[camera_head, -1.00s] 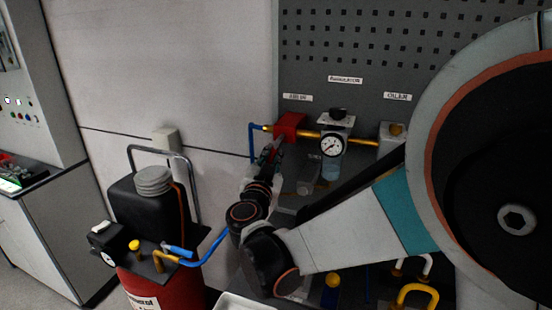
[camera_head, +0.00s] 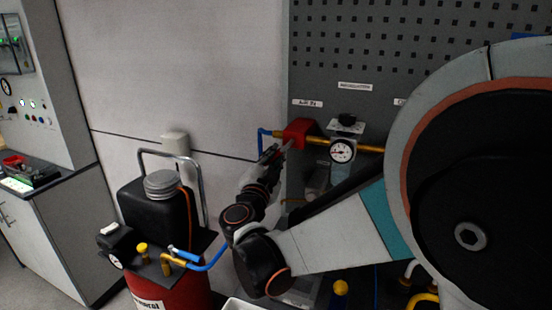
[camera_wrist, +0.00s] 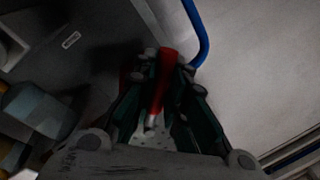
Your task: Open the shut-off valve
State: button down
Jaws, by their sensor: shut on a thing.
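The red shut-off valve (camera_head: 299,131) sits at the left end of the brass pipe on the grey panel, with a blue hose at its left. Its lever (camera_head: 285,147) points down and left toward my gripper (camera_head: 271,156). In the wrist view, the valve's red lever (camera_wrist: 161,88) lies lengthwise between the dark green fingers of my gripper (camera_wrist: 165,70), which is shut on it. The valve body is mostly hidden in the wrist view.
A pressure gauge (camera_head: 342,151) on the regulator sits right of the valve on the pipe (camera_head: 370,149). My arm crosses the lower right and hides part of the panel. A red tank unit with a black canister (camera_head: 150,208) stands at the left.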

jog(key=c, duration=1.6)
grip_release()
jog(key=shift+s, duration=0.1)
jog(key=v, duration=0.7)
jog(key=shift+s, duration=0.2)
jog(key=shift+a, duration=0.1)
